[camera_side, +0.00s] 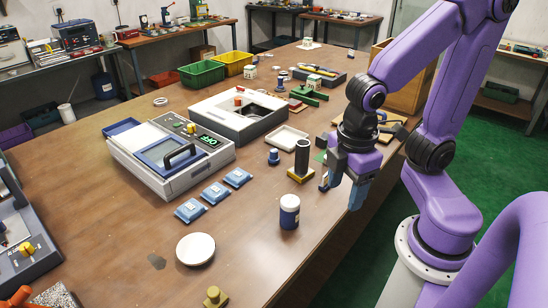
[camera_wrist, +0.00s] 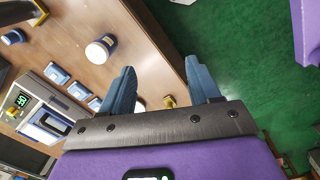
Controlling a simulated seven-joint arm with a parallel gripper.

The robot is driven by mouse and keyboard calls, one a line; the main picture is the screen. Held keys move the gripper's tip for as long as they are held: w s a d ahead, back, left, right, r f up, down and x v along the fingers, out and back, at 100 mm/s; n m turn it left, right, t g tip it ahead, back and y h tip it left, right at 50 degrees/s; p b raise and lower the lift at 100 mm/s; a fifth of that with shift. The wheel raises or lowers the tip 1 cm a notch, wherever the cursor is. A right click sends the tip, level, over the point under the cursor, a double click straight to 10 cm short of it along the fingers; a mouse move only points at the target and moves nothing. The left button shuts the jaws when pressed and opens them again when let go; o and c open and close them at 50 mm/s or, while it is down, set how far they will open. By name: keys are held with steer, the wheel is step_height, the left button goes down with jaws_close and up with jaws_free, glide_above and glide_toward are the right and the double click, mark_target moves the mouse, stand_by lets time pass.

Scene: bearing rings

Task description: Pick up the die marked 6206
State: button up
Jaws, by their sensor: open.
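Three small blue blocks with pale labels lie in a row on the table: the near one (camera_side: 190,210), the middle one (camera_side: 215,193) and the far one (camera_side: 238,177). Their labels are too small to read, so I cannot tell whether any is the die marked 6206. Blue blocks also show at left in the wrist view (camera_wrist: 57,75). My gripper (camera_side: 343,188) is open, above the table's right edge, right of the blocks and apart from them. In the wrist view its two blue fingers (camera_wrist: 163,85) stand wide apart with nothing held between them.
A blue jar with a white lid (camera_side: 289,214) stands between the blocks and my gripper. A black cylinder on a yellow base (camera_side: 302,160) and a small blue spool (camera_side: 273,157) stand behind it. A grey machine with a green display (camera_side: 172,158) borders the blocks. A white disc (camera_side: 195,249) lies in front.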

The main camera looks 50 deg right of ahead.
steer(key=w+f+n+t+h, duration=0.1)
steer(key=w+f+h, duration=0.25)
steer(key=w, duration=0.95)
steer(key=w+f+n+h, duration=0.2)
steer(key=w+h, duration=0.2)
steer(key=w, duration=0.8)
steer(key=n+g+h, duration=0.1)
steer(key=n+h, duration=0.2)
steer(key=h, duration=0.3)
glide_toward(277, 151)
steer(key=shift+y, duration=0.25)
steer(key=d+f, duration=0.1)
steer(key=d, duration=0.1)
steer(key=w+d+f, duration=0.1)
steer(key=d, duration=0.1)
steer(key=w+d+f, duration=0.1)
steer(key=d, duration=0.1)
steer(key=shift+d+f, duration=0.1)
steer(key=shift+s+x, duration=0.15)
steer(key=shift+x, duration=1.15)
steer(key=shift+s+x, duration=0.15)
steer(key=shift+x, duration=1.1)
steer(key=c, duration=1.1)
